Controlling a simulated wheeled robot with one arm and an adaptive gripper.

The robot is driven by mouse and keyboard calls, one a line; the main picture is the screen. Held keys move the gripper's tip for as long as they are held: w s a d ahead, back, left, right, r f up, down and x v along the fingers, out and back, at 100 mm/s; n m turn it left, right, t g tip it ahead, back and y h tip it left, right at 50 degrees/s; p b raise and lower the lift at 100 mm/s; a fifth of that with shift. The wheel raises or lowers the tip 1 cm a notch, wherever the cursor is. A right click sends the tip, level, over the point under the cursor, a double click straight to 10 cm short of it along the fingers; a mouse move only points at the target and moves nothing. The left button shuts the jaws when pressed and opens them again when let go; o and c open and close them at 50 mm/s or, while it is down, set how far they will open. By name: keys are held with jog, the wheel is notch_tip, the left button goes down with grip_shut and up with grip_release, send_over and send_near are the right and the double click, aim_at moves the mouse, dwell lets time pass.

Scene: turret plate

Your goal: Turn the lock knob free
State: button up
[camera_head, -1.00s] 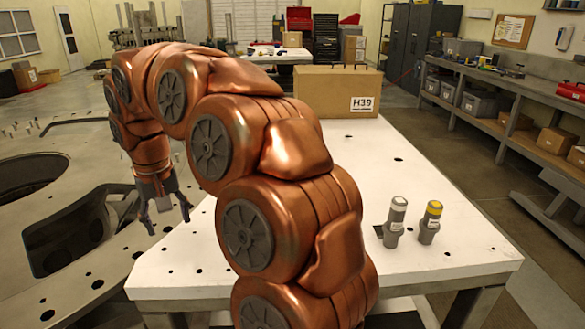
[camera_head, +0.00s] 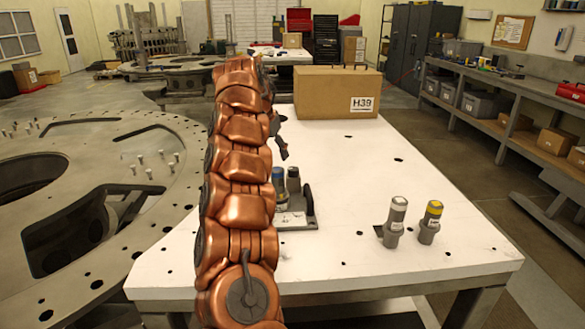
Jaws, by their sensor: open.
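My gripper (camera_head: 281,143) is partly hidden behind my own copper arm. Its dark finger shows just right of the arm, above the white table, and it is open with nothing seen between the fingers. A dark grey fixture (camera_head: 298,219) with a white label stands on the table right of the arm, nearer the camera than the gripper. It carries a blue-banded cylinder (camera_head: 279,180) and a grey cylinder (camera_head: 293,180). The arm hides its left part. I cannot tell which part is the lock knob. The large round turret plate (camera_head: 170,205) lies at the left.
Two grey cylindrical tools, one white-topped (camera_head: 394,222) and one yellow-topped (camera_head: 430,222), stand upright at the table's right. A cardboard box (camera_head: 337,93) marked H39 stands at the back. The white table (camera_head: 350,180) is clear between them.

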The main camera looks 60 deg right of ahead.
aim_at(293, 169)
jog(key=shift+m+g, duration=0.3)
jog(key=shift+m, duration=0.4)
jog(key=shift+s+d+f+p, duration=0.25)
jog(key=shift+s+d+f, duration=0.2)
jog(key=shift+d+f, duration=0.65)
jog(key=shift+s+d+f+p, duration=0.35)
jog(key=shift+d+f, duration=0.45)
jog(key=shift+f, duration=0.55)
jog(key=shift+s+d+f+p, duration=0.2)
jog(key=shift+s+d+f, duration=0.3)
jog(key=shift+d+f, duration=0.6)
jog(key=shift+a+f, duration=0.15)
jog(key=c, duration=1.1)
jog(key=shift+c, duration=0.2)
